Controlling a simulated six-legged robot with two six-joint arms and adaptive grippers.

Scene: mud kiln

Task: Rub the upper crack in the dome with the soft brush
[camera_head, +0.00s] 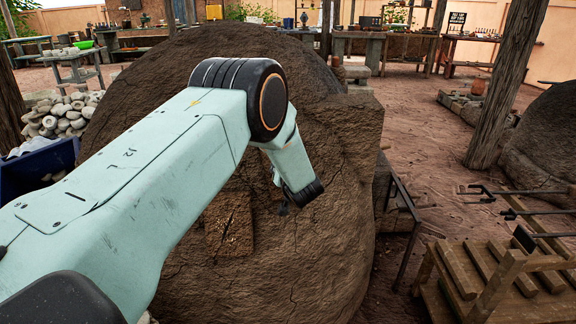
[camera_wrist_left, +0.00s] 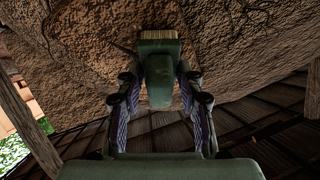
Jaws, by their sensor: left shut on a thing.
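The mud dome (camera_head: 330,240) fills the middle of the head view; its rough brown wall (camera_wrist_left: 235,45) spans the top of the left wrist view. My left arm crosses in front of it, hiding much of its upper left. In the left wrist view my left gripper (camera_wrist_left: 158,82) is shut on the brush (camera_wrist_left: 159,75), a green block with pale bristles at the far end. The bristles are at the dome wall; I cannot tell whether they touch. A dark crack line (camera_wrist_left: 122,47) shows just left of the bristles. A squarish, cracked patch (camera_head: 230,228) lies lower on the dome. My right gripper is out of view.
A wooden rack (camera_head: 500,270) and a metal stand (camera_head: 400,205) are right of the dome. A blue bin (camera_head: 38,165) and a pile of pale stones (camera_head: 65,113) are at left. Wooden posts stand on both sides. Bare ground lies at right.

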